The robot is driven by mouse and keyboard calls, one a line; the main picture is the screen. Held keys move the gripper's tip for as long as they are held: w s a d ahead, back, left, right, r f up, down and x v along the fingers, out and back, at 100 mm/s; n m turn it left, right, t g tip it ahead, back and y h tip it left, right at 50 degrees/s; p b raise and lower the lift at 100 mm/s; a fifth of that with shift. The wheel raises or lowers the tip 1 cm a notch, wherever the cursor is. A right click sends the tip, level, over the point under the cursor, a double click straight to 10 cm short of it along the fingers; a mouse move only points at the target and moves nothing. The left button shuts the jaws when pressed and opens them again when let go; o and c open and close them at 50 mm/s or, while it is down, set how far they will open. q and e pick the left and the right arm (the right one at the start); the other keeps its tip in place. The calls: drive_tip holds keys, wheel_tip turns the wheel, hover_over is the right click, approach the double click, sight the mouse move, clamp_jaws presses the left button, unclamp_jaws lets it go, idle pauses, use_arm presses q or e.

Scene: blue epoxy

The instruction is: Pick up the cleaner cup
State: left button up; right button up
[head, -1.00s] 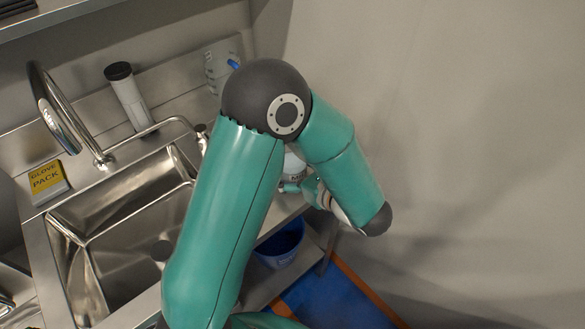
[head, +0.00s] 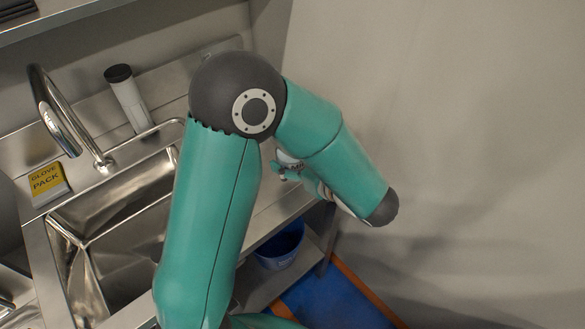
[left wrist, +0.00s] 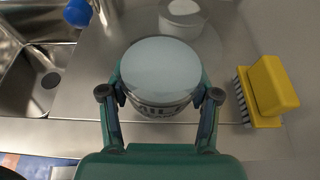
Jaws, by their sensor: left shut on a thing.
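The cleaner cup (left wrist: 160,72) is a white round cup with a pale flat top and dark lettering on its side, only partly readable. In the left wrist view my left gripper (left wrist: 160,100) has one finger on each side of it, shut on it. In the head view my arm covers most of the cup, and only a bit of my left gripper (head: 288,170) shows beside the arm, over the right part of the counter. I cannot tell whether the cup is clear of the counter. My right gripper is not in view.
In the left wrist view a yellow brush (left wrist: 268,88) lies right of the cup, and a white container (left wrist: 183,14) stands behind. A sink (head: 115,235), faucet (head: 62,115) and glove pack (head: 47,182) are left in the head view. A blue bin (head: 281,246) stands below.

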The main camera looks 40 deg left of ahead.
use_arm(q)
wheel_tip(320, 180, up, 16)
drive_tip(key=p, duration=0.1)
idle(0.5)
